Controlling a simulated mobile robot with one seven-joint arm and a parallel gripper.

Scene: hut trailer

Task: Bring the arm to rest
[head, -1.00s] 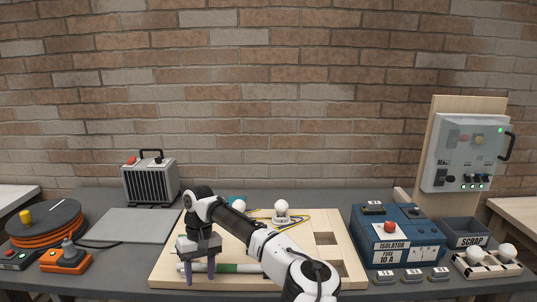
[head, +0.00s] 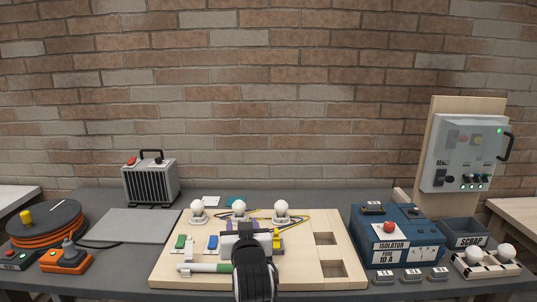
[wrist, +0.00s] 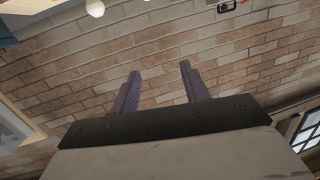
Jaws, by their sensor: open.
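My arm is drawn in over the front middle of the wooden board (head: 165,262). My gripper (head: 250,232) sits above the board, seen partly end-on and largely behind my own wrist. In the wrist view my gripper (wrist: 160,78) shows two purple fingers spread apart with only brick wall between them. The gripper is open and empty. My wrist hides the front middle of the board.
The board carries white lamps (head: 282,207), a green switch (head: 180,241), a blue switch (head: 212,242) and a green-and-white tube (head: 205,267). The blue isolator box (head: 400,240) and scrap bin (head: 466,233) stand right. An orange cable reel (head: 45,228) and heater (head: 150,182) stand left.

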